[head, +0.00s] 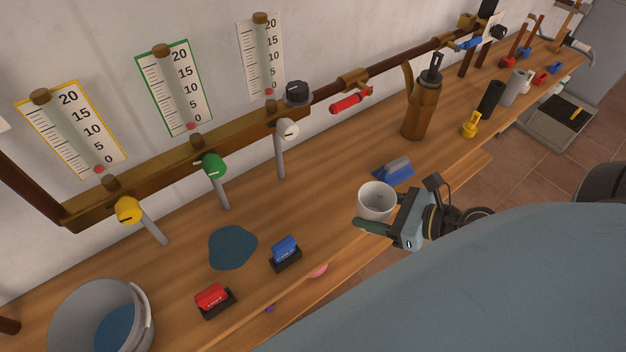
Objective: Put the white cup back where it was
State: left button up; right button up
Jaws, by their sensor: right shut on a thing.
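The white cup (376,203) is in the head view, upright, near the front edge of the wooden workbench (330,200). My right gripper (376,212) reaches in from the right and is shut on the cup's side. One finger shows at the cup's front lower side. I cannot tell whether the cup touches the bench or is held just above it. No marked place for the cup shows. My left gripper is not in view.
A grey bucket (90,310) stands at lower left. A blue-and-grey tool (394,171) lies just behind the cup; a brown oil can (421,105) stands beyond.

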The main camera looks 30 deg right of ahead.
jog(key=shift+w+r+p, duration=0.1)
jog(key=shift+w+p, duration=0.3)
jog(key=shift+p, duration=0.05)
jog(key=w+p, duration=0.1)
jog(key=w, duration=0.5)
jog(key=w+a+f+p, duration=0.1)
jog(key=w, duration=0.5)
jog(key=w+f+p, duration=0.1)
jog(key=w, duration=0.5)
jog(key=shift+w+a+f, duration=0.1)
jog(key=shift+w+a, duration=0.15)
jog(key=shift+w, duration=0.05)
notch_tip(320, 180, down, 5)
jog(key=b, duration=0.2)
jog(key=shift+b, duration=0.3)
jog(key=shift+w+f, duration=0.1)
jog(key=shift+w, duration=0.05)
